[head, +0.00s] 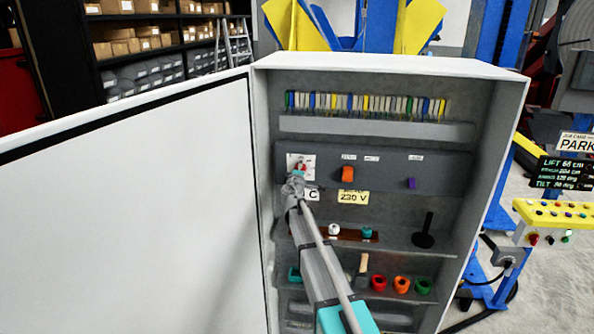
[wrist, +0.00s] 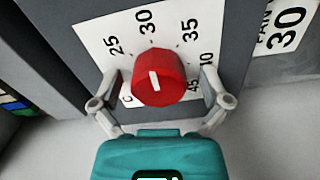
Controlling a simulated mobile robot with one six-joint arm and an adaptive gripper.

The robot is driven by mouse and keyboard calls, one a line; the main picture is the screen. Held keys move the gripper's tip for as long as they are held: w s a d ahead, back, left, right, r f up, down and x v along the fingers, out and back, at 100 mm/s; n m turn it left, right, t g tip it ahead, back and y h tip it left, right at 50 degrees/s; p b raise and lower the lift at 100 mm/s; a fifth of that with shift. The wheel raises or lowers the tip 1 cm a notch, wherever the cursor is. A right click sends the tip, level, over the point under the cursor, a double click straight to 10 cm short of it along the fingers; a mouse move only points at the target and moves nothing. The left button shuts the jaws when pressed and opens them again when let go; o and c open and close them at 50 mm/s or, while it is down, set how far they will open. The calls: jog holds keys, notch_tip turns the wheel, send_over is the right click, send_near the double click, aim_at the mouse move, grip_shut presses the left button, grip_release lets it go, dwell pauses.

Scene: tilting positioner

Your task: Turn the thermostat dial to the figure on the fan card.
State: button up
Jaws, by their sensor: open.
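The thermostat dial is a red round knob (wrist: 158,78) with a white mark, on a white scale plate (wrist: 88,28) with figures from 25 to 45. It also shows small in the head view (head: 301,168). The white mark points up, roughly toward 30. The fan card (wrist: 284,27) at the right of the wrist view reads 30; in the head view it is partly hidden behind my gripper. My gripper (wrist: 161,84) is open, one finger on each side of the dial, with visible gaps to the knob. Any contact at the fingertips cannot be told.
The dial sits on a grey panel inside an open white cabinet, with an orange knob (head: 347,174) and a purple knob (head: 411,183) to its right. A yellow 230 V card (head: 352,197) hangs below. Shelves underneath hold small items. The open door (head: 140,200) stands at left.

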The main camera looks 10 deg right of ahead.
jog(key=v, duration=1.2)
jog(key=shift+d, duration=0.1)
jog(key=s+d+f+m+g+h+b, duration=0.1)
jog(key=s+d+f+m+g+b, duration=0.45)
jog(key=s+f, duration=0.4)
jog(key=s+d+f+m+g+h+b, duration=0.1)
jog(key=s+d+f+m+g+b, duration=0.45)
jog(key=f, duration=0.75)
jog(key=s+a+f+g+y+b, duration=0.3)
jog(key=s+a+f+b, duration=0.1)
jog(key=s+f, duration=0.3)
jog(key=s+a+f+m+g+y+b, duration=0.1)
jog(key=s+a+f+g+y+b, duration=0.2)
jog(key=s+f, duration=0.5)
jog(key=s+a+y+b, duration=0.1)
jog(key=s+a, duration=0.1)
jog(key=s, duration=0.2)
jog(key=shift+s+f+m+y, duration=0.2)
jog(key=shift+m+y, duration=0.1)
jog(key=shift+d, duration=0.1)
